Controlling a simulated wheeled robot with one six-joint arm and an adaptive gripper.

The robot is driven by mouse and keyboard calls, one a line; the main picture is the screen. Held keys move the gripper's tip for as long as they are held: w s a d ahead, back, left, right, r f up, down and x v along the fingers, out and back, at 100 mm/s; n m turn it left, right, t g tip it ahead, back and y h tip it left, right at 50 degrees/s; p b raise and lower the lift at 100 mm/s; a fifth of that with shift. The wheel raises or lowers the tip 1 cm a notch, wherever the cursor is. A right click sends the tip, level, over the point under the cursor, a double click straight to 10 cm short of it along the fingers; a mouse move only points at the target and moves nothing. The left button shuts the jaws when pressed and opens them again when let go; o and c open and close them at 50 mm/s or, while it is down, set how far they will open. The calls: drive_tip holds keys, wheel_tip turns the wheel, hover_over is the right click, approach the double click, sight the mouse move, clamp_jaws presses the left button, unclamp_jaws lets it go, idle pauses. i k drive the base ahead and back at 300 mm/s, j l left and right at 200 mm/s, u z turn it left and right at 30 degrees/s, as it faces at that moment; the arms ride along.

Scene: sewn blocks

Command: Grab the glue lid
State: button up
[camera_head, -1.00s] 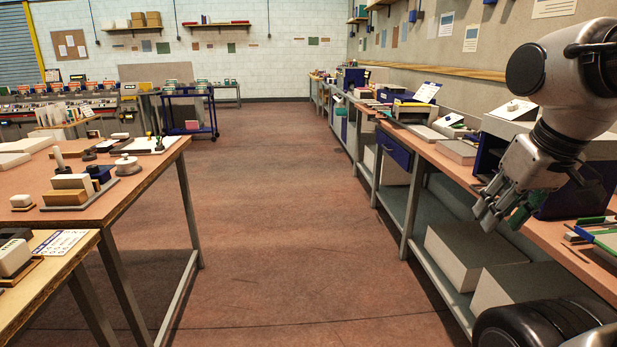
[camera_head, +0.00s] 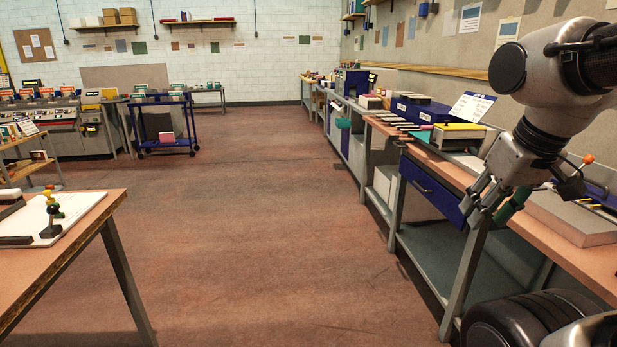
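No glue lid can be made out in this view. My gripper (camera_head: 488,207) is at the right, in front of the right-hand workbench (camera_head: 455,172), with its fingers pointing down. Its fingers look spread apart, and nothing is seen held between them. A green part (camera_head: 513,205) shows beside the fingers; I cannot tell whether it belongs to the gripper.
A table (camera_head: 75,248) with a white board (camera_head: 52,218) stands at the lower left. A blue cart (camera_head: 165,140) stands further back, left of centre. A blue drawer (camera_head: 430,188) is under the right bench. The red-brown floor (camera_head: 265,210) between is clear.

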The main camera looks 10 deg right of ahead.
sight(446, 126)
drive_tip(key=i+z, duration=0.2)
drive_tip(key=i, duration=0.35)
drive_tip(key=i+j+z, duration=0.25)
drive_tip(key=i, duration=0.25)
drive_tip(key=i+j+z, duration=0.2)
drive_tip(key=i, duration=0.3)
drive_tip(key=i+j+z, duration=0.2)
drive_tip(key=z, duration=0.2)
drive_tip(key=i+j+z, duration=0.65)
drive_tip(key=z, duration=0.15)
drive_tip(key=i+j+z, duration=0.15)
drive_tip(key=j+z, duration=0.6)
drive_tip(key=j, duration=0.25)
drive_tip(key=i+j+z, duration=0.15)
drive_tip(key=j, duration=0.2)
drive_tip(key=i+j+z, duration=0.15)
drive_tip(key=j, duration=0.25)
drive_tip(key=i+j+z, duration=0.15)
drive_tip(key=i+j, duration=0.15)
drive_tip(key=j, duration=0.1)
